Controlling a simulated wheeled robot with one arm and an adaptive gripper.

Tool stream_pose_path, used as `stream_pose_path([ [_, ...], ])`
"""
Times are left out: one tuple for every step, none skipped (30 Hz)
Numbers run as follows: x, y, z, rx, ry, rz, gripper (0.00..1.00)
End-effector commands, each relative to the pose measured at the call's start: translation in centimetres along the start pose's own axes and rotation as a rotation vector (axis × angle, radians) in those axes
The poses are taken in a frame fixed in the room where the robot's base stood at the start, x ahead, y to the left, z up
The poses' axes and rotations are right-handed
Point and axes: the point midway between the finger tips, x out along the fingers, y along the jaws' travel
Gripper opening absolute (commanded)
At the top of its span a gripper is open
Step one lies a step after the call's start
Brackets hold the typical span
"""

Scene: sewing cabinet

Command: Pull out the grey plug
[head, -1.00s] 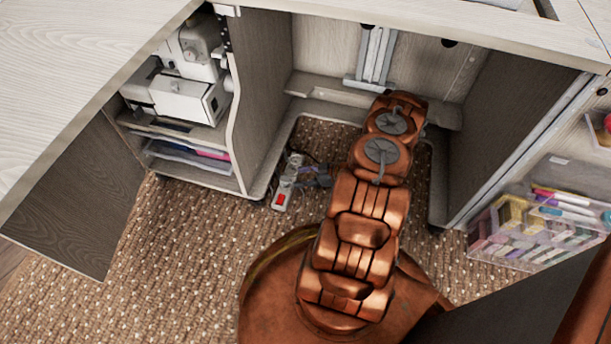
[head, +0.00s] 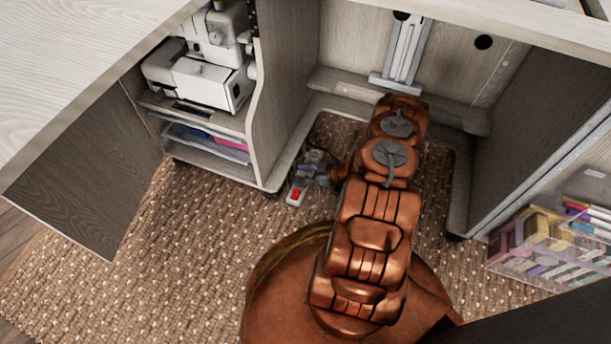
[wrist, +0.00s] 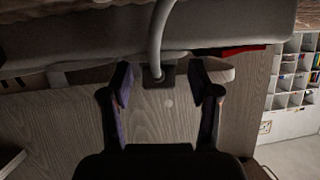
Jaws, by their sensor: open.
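A dark grey plug (wrist: 160,76) with a thick grey cable (wrist: 162,30) shows in the wrist view, between the two fingers of my gripper (wrist: 163,88). The fingers are open, with a gap on each side of the plug. A pale power strip (wrist: 220,72) with a red switch (wrist: 232,50) lies right by it; the plug appears to sit at this strip. In the head view the strip (head: 294,201) lies on the carpet, its red end showing. My gripper (head: 316,168) is over its far part and hides the plug there.
The cabinet's left divider (head: 285,85) and right side panel (head: 530,130) flank the knee space. A sewing machine (head: 205,75) stands on the left shelf. A clear box of pens (head: 550,235) is at the right. Carpet is clear at the front left.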

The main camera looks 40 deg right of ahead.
Motion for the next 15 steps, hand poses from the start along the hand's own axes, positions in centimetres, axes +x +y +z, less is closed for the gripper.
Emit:
stream_pose_path([
  [0.03, 0.01, -0.01, 0.000, 0.000, 0.000, 0.61],
  [0.02, 0.01, -0.02, 0.000, 0.000, 0.000, 0.61],
  [0.01, 0.01, -0.02, 0.000, 0.000, 0.000, 0.61],
  [0.01, 0.01, -0.02, 0.000, 0.000, 0.000, 0.61],
  [0.01, 0.00, -0.02, 0.000, 0.000, 0.000, 0.61],
  [0.01, 0.00, -0.02, 0.000, 0.000, 0.000, 0.61],
  [0.00, 0.01, -0.02, 0.000, 0.000, 0.000, 0.58],
  [0.00, 0.01, -0.02, 0.000, 0.000, 0.000, 0.55],
  [0.00, 0.01, -0.02, 0.000, 0.000, 0.000, 0.51],
  [0.00, 0.00, -0.02, 0.001, 0.000, 0.000, 0.48],
  [0.00, 0.00, -0.01, 0.001, 0.000, 0.000, 0.45],
  [0.00, 0.00, -0.01, 0.001, 0.000, 0.000, 0.40],
  [0.00, 0.00, -0.01, 0.001, 0.000, 0.000, 0.37],
  [0.00, 0.00, -0.01, 0.001, 0.000, 0.000, 0.34],
  [0.00, 0.00, -0.01, 0.001, 0.000, 0.000, 0.30],
])
